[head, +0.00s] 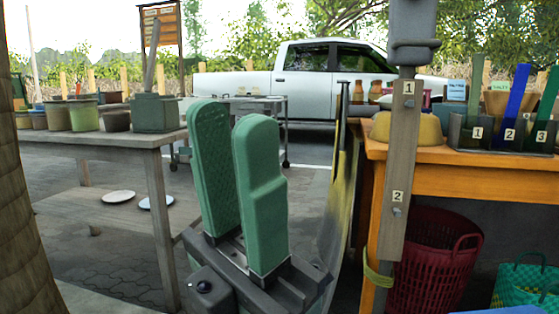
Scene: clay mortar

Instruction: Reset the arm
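My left gripper (234,110) stands upright in the middle of the head view, with two green fingers pointing up from a dark grey body. The fingers are apart, with a narrow gap between them and nothing visible in it. The gripper is in front of the space between the grey table on the left and the orange wooden table on the right. It appears clear of both. My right gripper is not in view.
The grey table (85,137) holds several pots and a green mortar (155,114). The orange table (470,182) holds a yellow bowl (407,129) and a tool rack. A post (398,180) marked 1 and 2 stands at its corner. A red basket (435,255) sits below.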

